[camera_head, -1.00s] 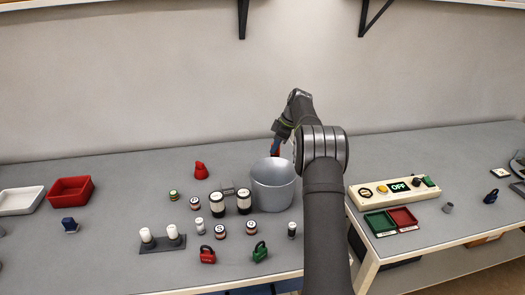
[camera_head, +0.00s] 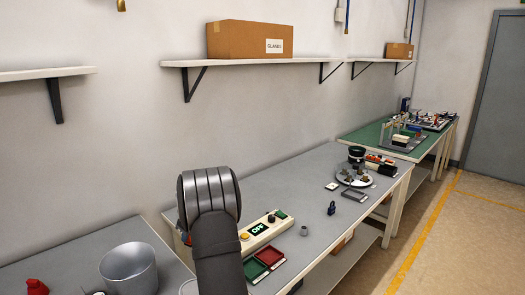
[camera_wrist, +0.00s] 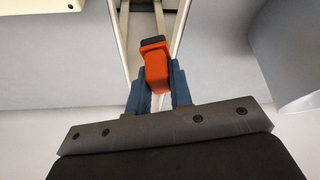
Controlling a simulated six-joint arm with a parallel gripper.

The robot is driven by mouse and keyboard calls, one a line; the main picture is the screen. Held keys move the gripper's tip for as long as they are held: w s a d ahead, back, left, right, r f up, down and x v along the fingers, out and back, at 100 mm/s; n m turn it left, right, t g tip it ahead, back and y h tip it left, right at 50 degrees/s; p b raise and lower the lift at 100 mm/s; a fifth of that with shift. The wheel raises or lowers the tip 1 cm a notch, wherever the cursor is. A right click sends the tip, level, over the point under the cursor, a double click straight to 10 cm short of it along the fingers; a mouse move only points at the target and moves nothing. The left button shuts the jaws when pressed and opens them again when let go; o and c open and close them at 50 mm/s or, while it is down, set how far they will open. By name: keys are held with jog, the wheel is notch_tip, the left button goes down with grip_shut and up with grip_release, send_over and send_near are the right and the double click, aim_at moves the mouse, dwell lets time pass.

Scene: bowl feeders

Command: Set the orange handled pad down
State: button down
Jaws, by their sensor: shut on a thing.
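In the wrist view my gripper (camera_wrist: 158,76) is shut on the orange handled pad (camera_wrist: 154,54), with a blue finger on each side of it. The pad's far end is dark. It hangs over the gap between two grey worktops, whose pale edges run away beneath it. I cannot tell how high it is. In the head view my arm hides most of the gripper and pad; only a small blue and red-orange bit shows at the arm's left.
The grey bucket (camera_head: 129,270) stands on the left bench and shows at the right in the wrist view (camera_wrist: 285,50). The cream control box (camera_head: 263,232) and green and red trays (camera_head: 256,270) are on the right bench. A small grey cup (camera_head: 304,230) and dark padlock-shaped object (camera_head: 332,208) stand beyond.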

jog(key=s+d+f+m+t+h, duration=0.1)
jog(key=s+d+m, duration=0.1)
jog(key=d, duration=0.5)
jog(key=s+d+f+m+h, duration=0.1)
jog(key=s+d+f+m, duration=0.1)
jog(key=d+m, duration=0.3)
jog(key=s+d+f+m+t+h, duration=0.1)
jog(key=s+d+f+m, duration=0.1)
jog(key=d, duration=0.9)
jog(key=shift+s+f+m+t, duration=0.1)
jog(key=shift+s+m+t, duration=0.2)
jog(key=shift+s+m, duration=0.6)
jog(key=shift+m+h, duration=0.6)
jog(key=shift+m, duration=0.3)
jog(key=s+d, duration=0.1)
jog(key=s+d+f, duration=0.1)
jog(key=s+d, duration=0.1)
jog(key=s, duration=0.1)
jog(key=shift+d+f, duration=0.3)
jog(key=shift+d, duration=0.05)
jog(key=shift+s+d+f, duration=0.2)
jog(key=shift+s, duration=0.1)
